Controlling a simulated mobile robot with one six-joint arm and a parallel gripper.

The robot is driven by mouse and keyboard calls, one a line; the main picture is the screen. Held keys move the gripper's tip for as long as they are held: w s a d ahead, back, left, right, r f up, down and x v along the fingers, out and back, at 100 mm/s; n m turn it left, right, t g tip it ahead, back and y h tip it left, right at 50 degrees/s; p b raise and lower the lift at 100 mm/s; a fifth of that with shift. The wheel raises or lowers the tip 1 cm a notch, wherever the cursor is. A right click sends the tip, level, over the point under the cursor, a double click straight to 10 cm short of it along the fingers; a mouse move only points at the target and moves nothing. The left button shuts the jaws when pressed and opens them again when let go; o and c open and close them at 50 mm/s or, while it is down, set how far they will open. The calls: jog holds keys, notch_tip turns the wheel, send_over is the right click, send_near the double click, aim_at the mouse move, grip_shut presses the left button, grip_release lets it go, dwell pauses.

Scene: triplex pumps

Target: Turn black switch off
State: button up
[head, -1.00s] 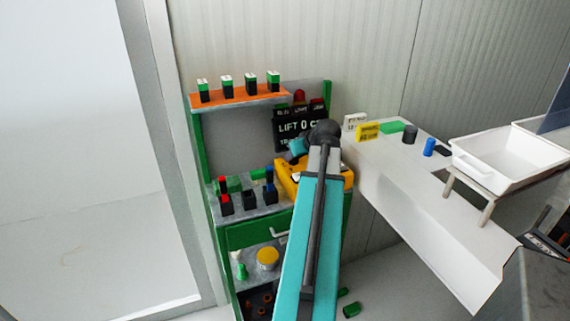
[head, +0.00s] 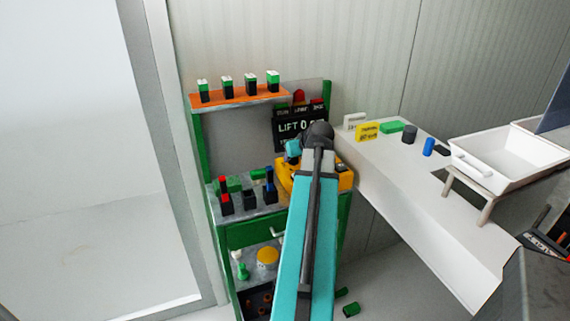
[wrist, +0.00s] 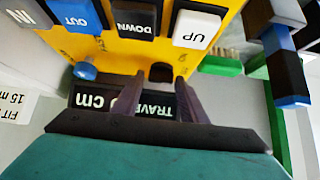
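A yellow control box (head: 345,177) stands on the green cart, partly hidden by my arm. In the wrist view the yellow box (wrist: 130,50) fills the upper middle, with IN, OUT, DOWN and UP buttons. A small dark switch (wrist: 161,72) sits on its face near the edge, and a blue knob (wrist: 85,70) is to its left. My gripper (wrist: 160,84) is open, its two fingers apart, with the dark switch showing between and just beyond the tips. I cannot tell whether they touch it or which way it is set. The head view hides the fingers.
A black LIFT display (head: 290,128) stands behind the box; its lettering also shows upside down behind the fingers. Red, green and blue levers on black bases (head: 249,200) stand to the left. A white table (head: 420,205) with a white tray (head: 500,160) is to the right.

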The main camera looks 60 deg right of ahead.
jog(key=shift+w, duration=0.1)
jog(key=b+v, duration=0.1)
jog(key=v, duration=1.3)
jog(key=shift+b, duration=0.4)
jog(key=shift+d, duration=0.2)
dwell(0.3)
